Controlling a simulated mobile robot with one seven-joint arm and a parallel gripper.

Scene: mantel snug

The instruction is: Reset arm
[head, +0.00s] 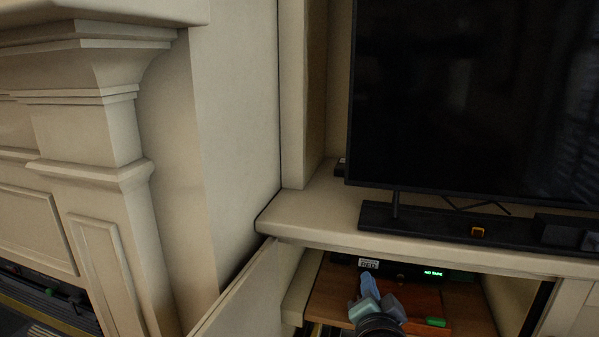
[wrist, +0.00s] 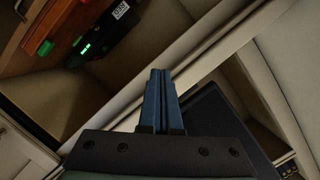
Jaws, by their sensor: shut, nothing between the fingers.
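My gripper (head: 368,278) shows at the bottom of the head view, in front of the open cabinet under the television. Its blue fingers are together and hold nothing. In the wrist view the fingers of my gripper (wrist: 159,75) are pressed side by side, with no object between them. Its tips appear apart from the cabinet parts behind them, though the exact gap is hard to judge.
A cabinet door (head: 240,290) stands open at left. Inside are a black device (head: 400,268) with a green display, a wooden shelf (head: 465,305) and a green object (head: 436,321). Above, a ledge (head: 310,215) carries the television (head: 470,90), a black bar (head: 420,222) and an orange item (head: 477,232).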

